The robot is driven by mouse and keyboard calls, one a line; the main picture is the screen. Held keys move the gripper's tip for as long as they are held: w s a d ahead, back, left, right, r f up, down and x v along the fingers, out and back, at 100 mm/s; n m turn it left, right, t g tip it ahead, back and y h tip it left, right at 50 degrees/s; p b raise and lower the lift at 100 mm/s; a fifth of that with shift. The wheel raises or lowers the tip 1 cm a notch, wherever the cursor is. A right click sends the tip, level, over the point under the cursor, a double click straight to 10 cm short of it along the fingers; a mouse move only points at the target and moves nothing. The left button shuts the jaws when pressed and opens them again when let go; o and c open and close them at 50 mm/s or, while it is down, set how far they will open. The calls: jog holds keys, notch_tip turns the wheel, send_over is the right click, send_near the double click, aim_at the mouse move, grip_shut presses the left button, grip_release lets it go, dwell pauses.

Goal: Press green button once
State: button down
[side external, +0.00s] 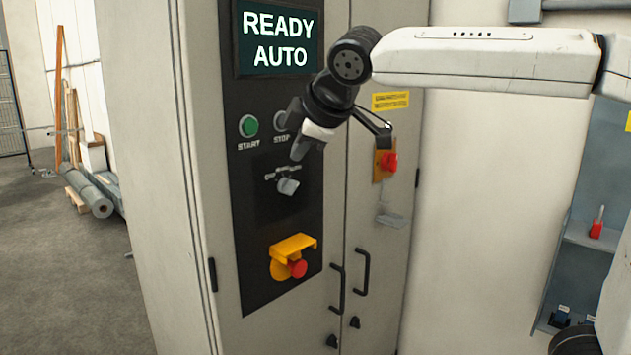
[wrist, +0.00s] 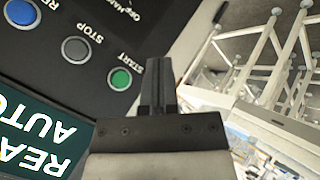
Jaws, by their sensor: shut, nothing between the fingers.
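The green START button (side external: 248,126) is on the dark control panel of the cabinet, below the screen and left of my gripper in the side view. It also shows in the wrist view (wrist: 121,79), just left of the fingers. My gripper (side external: 298,152) is shut and empty, with its fingers slanting down in front of the panel to the right of the button. In the wrist view the closed fingers (wrist: 158,62) are beside the button, with a gap between them in the picture. I cannot tell how far the fingertips are from the panel.
A grey STOP button (wrist: 75,49) and a blue button (wrist: 19,12) are beside the green one. The screen (side external: 278,38) reads READY AUTO. A selector switch (side external: 288,186) and a red emergency stop (side external: 298,268) are lower. Door handles (side external: 362,271) stick out.

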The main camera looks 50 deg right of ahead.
aim_at(252, 134)
notch_tip(252, 134, up, 2)
jog(key=shift+s+a+r, duration=0.1)
jog(key=shift+s+r, duration=0.05)
jog(key=shift+r, duration=0.05)
dwell(0.4)
jog(key=shift+w, duration=4.4)
jog(key=shift+w, duration=0.85)
jog(key=shift+s, duration=0.8)
jog(key=shift+s, duration=0.1)
jog(key=shift+s, duration=2.45)
